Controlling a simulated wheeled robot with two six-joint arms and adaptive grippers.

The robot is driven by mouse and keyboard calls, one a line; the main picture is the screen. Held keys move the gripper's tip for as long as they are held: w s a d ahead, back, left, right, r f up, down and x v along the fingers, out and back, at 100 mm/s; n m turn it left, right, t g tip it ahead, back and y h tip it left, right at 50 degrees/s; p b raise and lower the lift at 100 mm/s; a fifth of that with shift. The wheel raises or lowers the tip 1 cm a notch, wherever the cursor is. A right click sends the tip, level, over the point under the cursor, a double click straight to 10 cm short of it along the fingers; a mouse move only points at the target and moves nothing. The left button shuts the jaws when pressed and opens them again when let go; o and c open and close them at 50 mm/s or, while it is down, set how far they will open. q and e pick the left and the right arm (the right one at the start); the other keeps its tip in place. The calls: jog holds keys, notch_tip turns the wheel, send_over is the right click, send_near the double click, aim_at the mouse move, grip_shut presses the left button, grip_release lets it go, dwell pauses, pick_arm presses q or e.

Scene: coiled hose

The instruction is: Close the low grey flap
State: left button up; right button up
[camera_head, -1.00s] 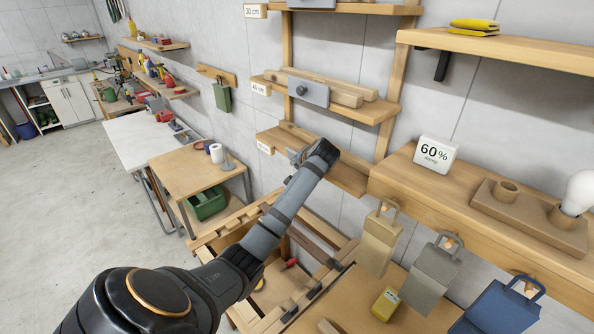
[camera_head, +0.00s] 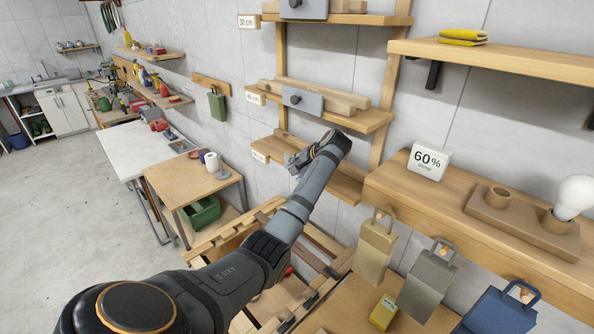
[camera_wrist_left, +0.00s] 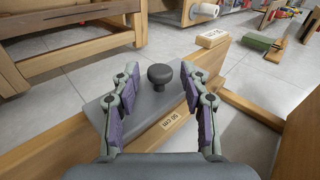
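My left gripper (camera_wrist_left: 160,70) is open, with one finger on each side of the knob and a gap on both sides. In the head view my left gripper (camera_head: 298,161) is at the lowest wall shelf (camera_head: 340,186), and it and the arm hide most of the flap there. How far the flap stands open I cannot tell. My right gripper is not in view.
Similar grey flaps with knobs are on the middle shelf (camera_head: 302,100) and top shelf. A slatted wooden frame (camera_head: 235,235) is under my arm.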

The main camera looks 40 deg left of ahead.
pick_arm(q)
jog(key=v, duration=1.2)
jog(key=shift+f, duration=0.1)
jog(key=shift+d, duration=0.1)
